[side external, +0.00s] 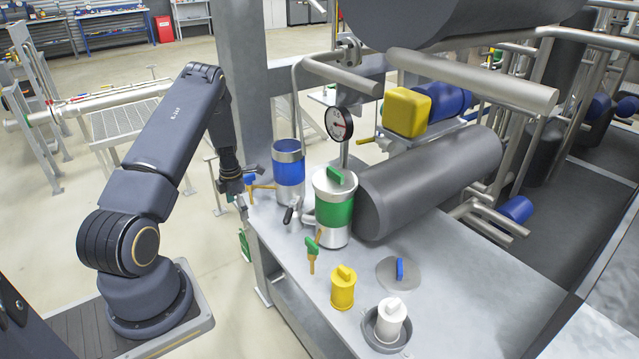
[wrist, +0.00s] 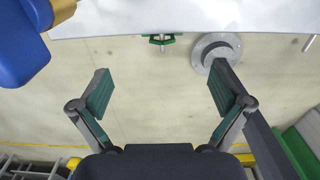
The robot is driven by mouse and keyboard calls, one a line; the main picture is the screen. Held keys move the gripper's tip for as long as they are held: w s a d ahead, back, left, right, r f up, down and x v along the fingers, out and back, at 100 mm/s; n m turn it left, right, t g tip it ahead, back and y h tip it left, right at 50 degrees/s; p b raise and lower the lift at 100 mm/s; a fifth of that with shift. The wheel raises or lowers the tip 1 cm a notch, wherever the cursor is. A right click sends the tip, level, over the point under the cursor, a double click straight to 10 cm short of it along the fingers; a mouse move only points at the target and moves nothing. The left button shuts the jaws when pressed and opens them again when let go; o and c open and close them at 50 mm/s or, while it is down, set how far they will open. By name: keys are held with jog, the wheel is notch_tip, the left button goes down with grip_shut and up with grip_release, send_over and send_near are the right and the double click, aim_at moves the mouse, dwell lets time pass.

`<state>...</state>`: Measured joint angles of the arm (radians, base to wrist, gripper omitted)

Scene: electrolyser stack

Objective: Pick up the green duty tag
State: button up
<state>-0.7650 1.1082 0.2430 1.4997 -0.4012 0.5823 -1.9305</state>
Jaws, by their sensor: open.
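The green duty tag (side external: 245,245) appears to be the green piece hanging at the left edge of the grey bench. In the wrist view a green piece (wrist: 162,40) sits on a small peg at the bench edge, seen nearly edge-on. My gripper (side external: 240,200) is above it in the side view, beside the bench corner. In the wrist view my gripper (wrist: 160,90) has its two fingers wide apart with nothing between them. The green piece lies beyond the fingertips, roughly midway between them.
A blue-handled valve (side external: 250,182) is close beside my gripper. Blue (side external: 289,170) and green-banded (side external: 334,208) canisters stand on the bench (side external: 450,285). A green-handled piece (side external: 312,255), yellow canister (side external: 343,288) and white canister (side external: 391,318) are nearer. A round grey flange (wrist: 215,50) shows near the right finger.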

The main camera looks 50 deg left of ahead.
aim_at(242, 232)
notch_tip(242, 232, down, 8)
jog(key=shift+r, duration=0.2)
notch_tip(242, 232, down, 5)
jog(key=shift+s+d+f, duration=0.1)
jog(key=shift+d+f, duration=0.05)
jog(key=c, duration=1)
